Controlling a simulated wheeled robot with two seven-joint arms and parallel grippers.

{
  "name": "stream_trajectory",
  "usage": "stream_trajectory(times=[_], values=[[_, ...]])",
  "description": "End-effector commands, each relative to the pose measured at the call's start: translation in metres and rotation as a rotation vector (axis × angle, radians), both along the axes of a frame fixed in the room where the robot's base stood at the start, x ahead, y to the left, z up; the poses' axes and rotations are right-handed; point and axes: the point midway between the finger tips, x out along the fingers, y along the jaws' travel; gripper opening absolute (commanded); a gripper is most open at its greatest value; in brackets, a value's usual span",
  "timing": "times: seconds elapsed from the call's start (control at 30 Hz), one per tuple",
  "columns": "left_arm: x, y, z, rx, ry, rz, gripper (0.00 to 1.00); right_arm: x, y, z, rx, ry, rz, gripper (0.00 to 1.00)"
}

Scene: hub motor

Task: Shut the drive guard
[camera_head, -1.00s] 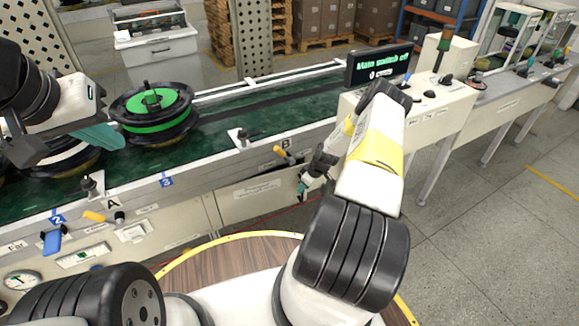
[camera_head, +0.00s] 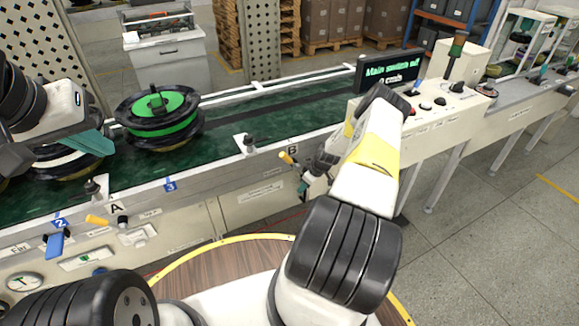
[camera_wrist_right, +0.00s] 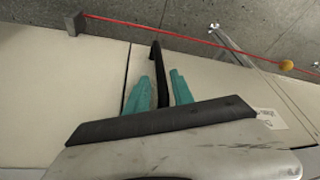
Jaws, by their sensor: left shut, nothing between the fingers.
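The drive guard cannot be told for certain; pale panels (camera_wrist_right: 60,85) with a seam fill much of the right wrist view. A black bar-like handle (camera_wrist_right: 156,65) stands out there. My right gripper (camera_wrist_right: 160,90) has its two teal fingers apart, one on each side of the handle, with a narrow gap showing. In the head view a teal tip of the right gripper (camera_head: 303,186) shows at the conveyor front, mostly hidden by my arm. My left gripper (camera_head: 98,140) is shut and empty above the belt, over a white-and-black hub (camera_head: 72,162).
A green-and-black hub (camera_head: 160,118) lies on the green belt (camera_head: 225,138). Knobs and yellow-tipped levers (camera_head: 97,220) line the conveyor front. A display (camera_head: 390,70) reads "Main switch off". A red cord (camera_wrist_right: 190,35) runs over the floor behind the panels.

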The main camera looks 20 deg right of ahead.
Motion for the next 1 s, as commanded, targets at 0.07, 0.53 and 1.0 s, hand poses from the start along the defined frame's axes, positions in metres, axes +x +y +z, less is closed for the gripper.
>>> stream_trajectory(times=[0.07,0.53,1.0], values=[[0.000,0.000,0.000,0.000,0.000,0.000,0.00,0.000,-0.001,0.000,-0.002,-0.002,-0.001,0.34],[0.000,0.000,0.000,0.000,0.000,0.000,0.00,-0.001,-0.001,-0.001,-0.001,0.002,0.000,0.34],[0.000,0.000,0.000,0.000,0.000,0.000,0.00,-0.015,-0.012,0.042,-0.003,0.001,-0.001,0.34]])
